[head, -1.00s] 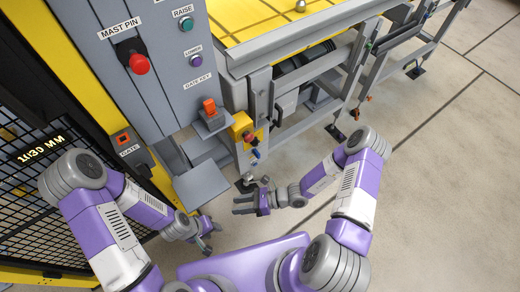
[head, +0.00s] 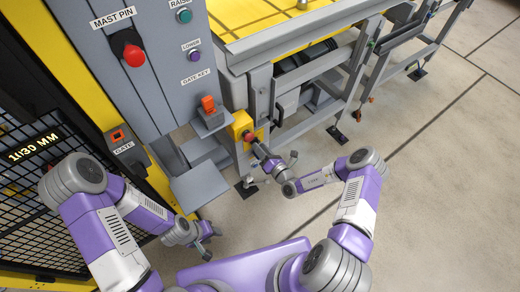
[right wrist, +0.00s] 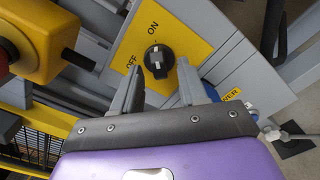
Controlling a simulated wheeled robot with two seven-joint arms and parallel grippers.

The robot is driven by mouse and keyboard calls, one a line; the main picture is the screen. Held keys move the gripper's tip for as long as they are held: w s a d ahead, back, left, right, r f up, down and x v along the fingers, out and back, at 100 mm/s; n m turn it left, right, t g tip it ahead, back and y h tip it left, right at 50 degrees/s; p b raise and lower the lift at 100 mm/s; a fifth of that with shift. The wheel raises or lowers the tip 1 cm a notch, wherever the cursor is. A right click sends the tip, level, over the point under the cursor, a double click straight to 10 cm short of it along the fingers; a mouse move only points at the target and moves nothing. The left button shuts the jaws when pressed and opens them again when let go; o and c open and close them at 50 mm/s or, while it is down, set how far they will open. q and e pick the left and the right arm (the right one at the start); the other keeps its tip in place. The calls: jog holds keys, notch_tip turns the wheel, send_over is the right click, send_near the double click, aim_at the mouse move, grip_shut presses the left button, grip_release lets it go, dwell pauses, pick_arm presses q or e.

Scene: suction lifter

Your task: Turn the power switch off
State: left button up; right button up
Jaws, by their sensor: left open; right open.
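The power switch (right wrist: 158,61) is a black rotary knob on a yellow plate (right wrist: 182,42) marked ON and OFF, seen in the right wrist view. I cannot surely tell which mark the knob points at. My right gripper (right wrist: 157,88) is open, with one finger either side of the knob's line and the knob just beyond the fingertips. I see no contact. In the head view my right gripper (head: 277,158) is beside the machine's leg, and the switch cannot be made out there. My left gripper (head: 209,237) is open and empty at lower left, away from the switch.
A yellow box with a red button (head: 248,136) is close to my right gripper and also shows at the wrist view's left edge. A grey panel carries a red mast pin knob (head: 133,55) and an orange gate key (head: 208,104). Floor to the right is clear.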

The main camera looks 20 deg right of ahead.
jog(key=shift+w+a, duration=0.1)
jog(key=shift+w, duration=0.3)
grip_shut()
jog(key=shift+n+p, duration=5.95)
jog(key=shift+n, duration=3.05)
